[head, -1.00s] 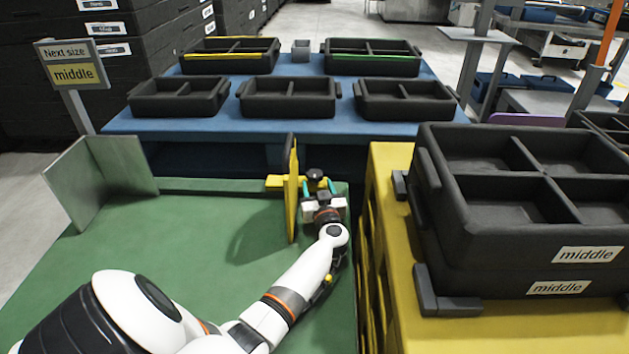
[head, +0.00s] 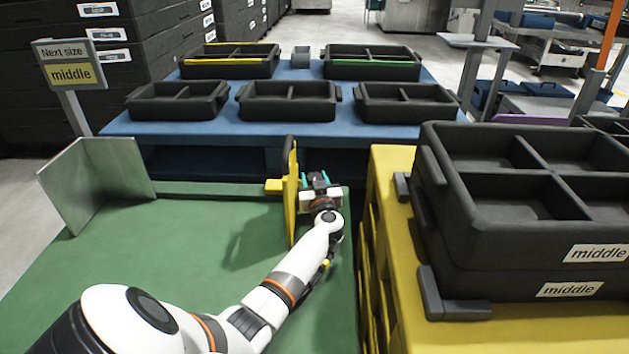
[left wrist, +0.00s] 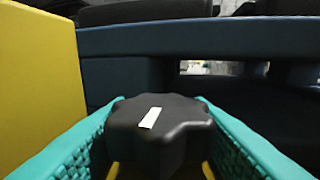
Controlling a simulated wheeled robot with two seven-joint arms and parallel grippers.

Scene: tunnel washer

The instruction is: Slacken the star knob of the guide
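The guide (head: 291,200) is an upright yellow plate at the far right part of the green table. Its star knob (left wrist: 165,138) is black and lobed, with a white mark tilted slightly right of vertical in the left wrist view. My left gripper (head: 316,181) is at the knob, just right of the plate. Its teal fingers lie against both sides of the knob and appear closed on it. The yellow plate also fills the left side of the left wrist view (left wrist: 35,75). The knob's shaft is hidden beneath it. My right gripper is not in view.
A yellow stand (head: 393,160) with stacked black crates (head: 440,215) labelled "middle" is close right of my left arm. Behind, a blue table (head: 225,127) holds several black trays. A grey panel (head: 95,185) and a "Next size middle" sign (head: 70,64) stand left. The green table's middle is clear.

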